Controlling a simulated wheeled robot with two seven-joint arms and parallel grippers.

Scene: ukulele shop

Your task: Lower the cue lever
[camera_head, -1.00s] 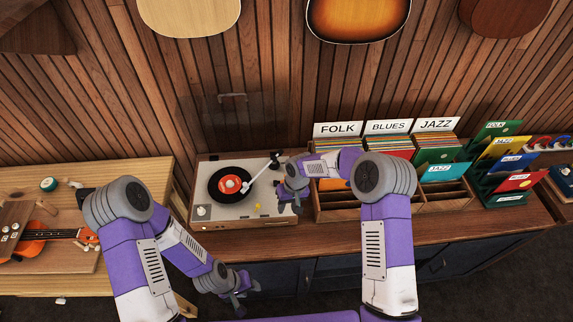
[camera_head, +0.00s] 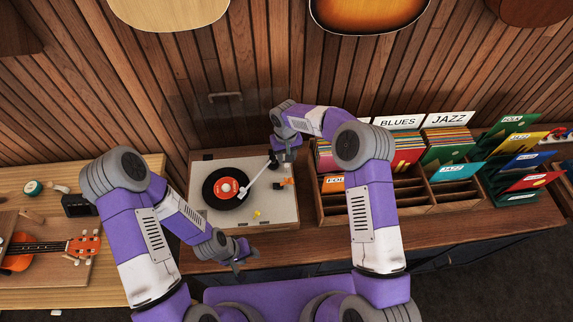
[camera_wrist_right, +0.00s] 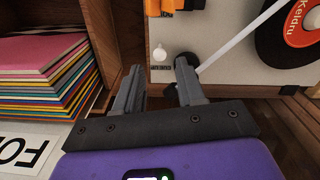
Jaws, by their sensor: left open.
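The turntable (camera_head: 210,168) sits on the wooden counter with a black record (camera_head: 225,187) on its platter. Its white tonearm (camera_head: 260,176) reaches from the back right corner onto the record. My right gripper (camera_head: 286,154) is over that corner, by the tonearm's base. In the right wrist view, its two fingers (camera_wrist_right: 157,82) are apart with nothing between them. A small white knob (camera_wrist_right: 160,54) and the tonearm's dark base (camera_wrist_right: 188,60) show just beyond the fingertips. I cannot tell which small part is the cue lever. My left gripper (camera_head: 238,262) is open and empty in front of the turntable.
A wooden record crate (camera_head: 400,190) stands close to the turntable's right. In the right wrist view, stacked record sleeves (camera_wrist_right: 45,75) are left of my fingers. A slatted wall is behind. A workbench with a ukulele (camera_head: 50,245) is at left.

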